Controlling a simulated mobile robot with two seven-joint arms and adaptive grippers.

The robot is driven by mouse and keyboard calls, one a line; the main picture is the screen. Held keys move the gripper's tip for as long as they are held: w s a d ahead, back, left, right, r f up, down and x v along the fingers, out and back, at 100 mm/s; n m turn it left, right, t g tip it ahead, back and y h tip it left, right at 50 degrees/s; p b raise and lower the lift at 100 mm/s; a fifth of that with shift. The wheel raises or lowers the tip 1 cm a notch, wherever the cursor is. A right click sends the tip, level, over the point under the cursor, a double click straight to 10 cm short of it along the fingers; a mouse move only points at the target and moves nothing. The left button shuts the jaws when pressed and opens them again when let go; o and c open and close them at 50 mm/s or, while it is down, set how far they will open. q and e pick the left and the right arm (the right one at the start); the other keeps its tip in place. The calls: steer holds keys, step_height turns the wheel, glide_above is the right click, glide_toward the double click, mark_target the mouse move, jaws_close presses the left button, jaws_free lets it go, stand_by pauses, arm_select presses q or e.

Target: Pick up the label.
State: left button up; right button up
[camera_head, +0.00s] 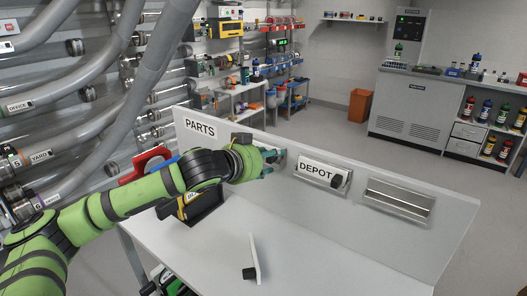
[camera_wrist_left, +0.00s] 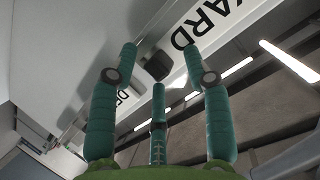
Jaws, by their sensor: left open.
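My left gripper (camera_head: 273,160) is open at the upright board on the back of the white table. In the left wrist view its teal fingers (camera_wrist_left: 160,58) reach around the black knob (camera_wrist_left: 157,67) of a label reading "YARD" (camera_wrist_left: 205,30); I cannot tell if they touch it. In the head view the gripper mostly hides that label. A "DEPOT" label (camera_head: 318,172) with a black knob sits in a holder just to the right. Another white label (camera_head: 257,257) with a black knob is on the tabletop, its face seen nearly edge-on. My right gripper is not in view.
An empty metal holder (camera_head: 398,199) is on the board right of "DEPOT". The word "PARTS" (camera_head: 199,128) shows at the board's left. A dark box-like thing (camera_head: 204,207) stands on the table below my arm. The tabletop's front right is clear.

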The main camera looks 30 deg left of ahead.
arm_select(q)
steer(key=shift+s, duration=0.1)
jaws_close()
steer(key=shift+r, duration=0.2)
